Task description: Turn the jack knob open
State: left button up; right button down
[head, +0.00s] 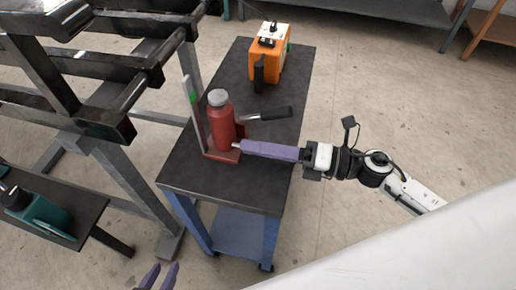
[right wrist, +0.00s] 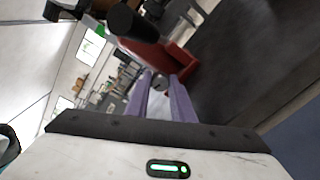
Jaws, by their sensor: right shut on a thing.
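The red bottle jack (head: 221,120) stands upright on its red base plate near the left side of the dark cart top. A handle with a black grip (head: 270,114) sticks out from it to the right. The jack knob (head: 237,145) is low on the jack, at the tips of my right gripper. My right gripper (head: 240,147) has long purple fingers and is shut on the knob, which is mostly hidden. In the right wrist view the red jack body (right wrist: 150,54) lies just beyond the purple fingertips (right wrist: 160,80). My left gripper (head: 160,277) shows only its purple fingertips, apart and empty, at the bottom edge.
An orange and white box (head: 270,52) stands at the cart's far end, with a black cylinder (head: 259,76) before it. A grey upright post (head: 191,112) with a green mark stands beside the jack. A dark metal frame (head: 110,110) fills the left. The cart's front top (head: 225,190) is clear.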

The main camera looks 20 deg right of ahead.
jog(key=shift+n, duration=0.6)
jog(key=c, duration=1.8)
grip_release()
jog(key=v, duration=1)
jog(key=shift+s+d+b, duration=0.1)
jog(key=shift+d+b, duration=0.1)
jog(key=shift+b, duration=0.15)
